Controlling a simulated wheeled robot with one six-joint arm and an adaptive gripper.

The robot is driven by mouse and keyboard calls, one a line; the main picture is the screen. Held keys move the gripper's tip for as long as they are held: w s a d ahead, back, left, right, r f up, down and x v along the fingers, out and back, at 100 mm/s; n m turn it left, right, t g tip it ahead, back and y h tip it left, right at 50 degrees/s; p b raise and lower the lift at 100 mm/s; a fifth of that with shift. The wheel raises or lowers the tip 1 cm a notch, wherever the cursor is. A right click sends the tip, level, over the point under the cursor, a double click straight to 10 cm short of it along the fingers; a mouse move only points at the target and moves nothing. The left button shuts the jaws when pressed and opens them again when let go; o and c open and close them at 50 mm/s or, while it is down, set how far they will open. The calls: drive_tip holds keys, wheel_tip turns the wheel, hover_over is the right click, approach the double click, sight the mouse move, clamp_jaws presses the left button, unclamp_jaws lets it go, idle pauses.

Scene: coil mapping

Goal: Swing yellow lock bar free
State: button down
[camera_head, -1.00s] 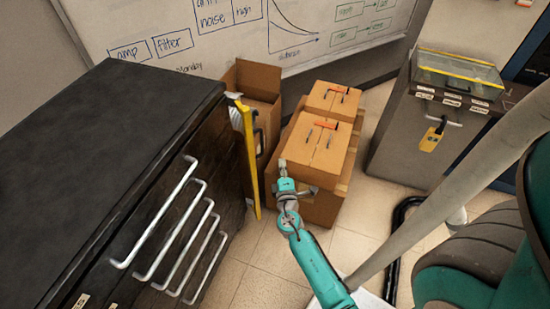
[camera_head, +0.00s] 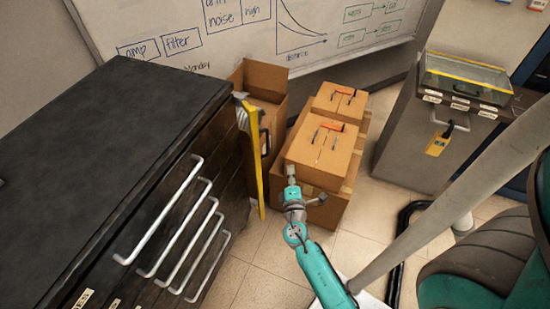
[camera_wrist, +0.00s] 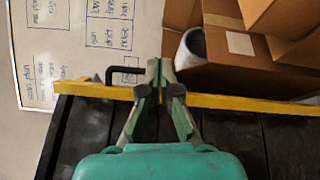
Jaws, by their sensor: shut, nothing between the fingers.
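The yellow lock bar (camera_head: 251,150) stands upright along the right front edge of the black drawer cabinet (camera_head: 110,130). A dark handle sticks out from it. In the wrist view the yellow bar (camera_wrist: 240,103) runs across the picture, and its dark handle (camera_wrist: 124,71) is just left of my fingers. My gripper (camera_head: 291,174) is right of the bar in the head view, with a visible gap between them. Its fingers (camera_wrist: 160,66) are shut and empty. They overlap the bar in the wrist view; I see no clear contact.
Cardboard boxes (camera_head: 326,150) stand right behind my gripper, and an open box (camera_head: 262,80) is behind the bar. Several silver drawer handles (camera_head: 168,208) jut from the cabinet front. A grey bin (camera_head: 415,150) with a yellow padlock tag is farther right. Tiled floor shows between.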

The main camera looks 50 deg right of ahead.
sight(268, 147)
drive_tip(key=w+a+n+g+h, duration=0.1)
drive_tip(key=w+a+n, duration=0.3)
drive_tip(key=a+n, duration=0.6)
drive_tip(key=shift+w+a+r+n+g, duration=0.3)
drive_tip(key=shift+n+g, duration=0.4)
drive_tip(key=shift+n, duration=1.5)
drive_tip(key=shift+s+r, duration=0.1)
drive_tip(key=x, duration=1.4)
drive_tip(key=shift+r, duration=0.2)
drive_tip(key=shift+s+d, duration=0.1)
